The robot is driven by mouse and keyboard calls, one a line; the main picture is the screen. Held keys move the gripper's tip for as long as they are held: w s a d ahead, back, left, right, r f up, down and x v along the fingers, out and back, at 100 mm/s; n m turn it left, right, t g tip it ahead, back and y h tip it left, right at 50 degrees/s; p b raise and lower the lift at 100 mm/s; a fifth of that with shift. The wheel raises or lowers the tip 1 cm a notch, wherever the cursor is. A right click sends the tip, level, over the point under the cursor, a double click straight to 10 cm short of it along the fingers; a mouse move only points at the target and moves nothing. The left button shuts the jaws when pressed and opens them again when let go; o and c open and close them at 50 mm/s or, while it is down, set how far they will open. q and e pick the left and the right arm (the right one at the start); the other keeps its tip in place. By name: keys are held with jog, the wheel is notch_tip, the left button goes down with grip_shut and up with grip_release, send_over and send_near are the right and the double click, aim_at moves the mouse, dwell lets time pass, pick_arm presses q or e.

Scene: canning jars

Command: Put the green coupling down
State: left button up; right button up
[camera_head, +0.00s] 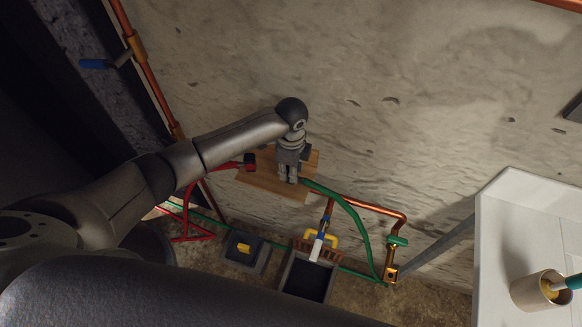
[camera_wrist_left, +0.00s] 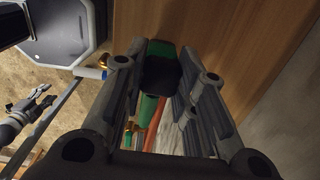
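My left gripper (camera_head: 289,178) is over the wooden board (camera_head: 272,186) on the wall, pointing down in the head view. In the left wrist view its two fingers (camera_wrist_left: 162,62) close from both sides on the green coupling (camera_wrist_left: 162,50), which has a black part in the middle. The green hose (camera_wrist_left: 147,107) runs from the coupling back between the fingers. In the head view the hose (camera_head: 352,213) leads from the gripper down to the pipework, and the coupling itself is mostly hidden. I cannot tell whether the coupling touches the board.
A red coupling (camera_head: 249,160) with a red hose is at the board's left side. Copper pipes (camera_head: 380,208) and a dark bin (camera_head: 305,278) are below. A white table (camera_head: 515,230) with a cup (camera_head: 538,290) is at right. A small gripper-like shape shows in the left wrist view (camera_wrist_left: 35,108).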

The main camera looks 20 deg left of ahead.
pick_arm(q)
jog(key=o, duration=0.5)
jog(key=shift+r, duration=0.1)
notch_tip(320, 180, up, 12)
jog(key=shift+r+b, duration=0.25)
jog(key=shift+b, duration=0.25)
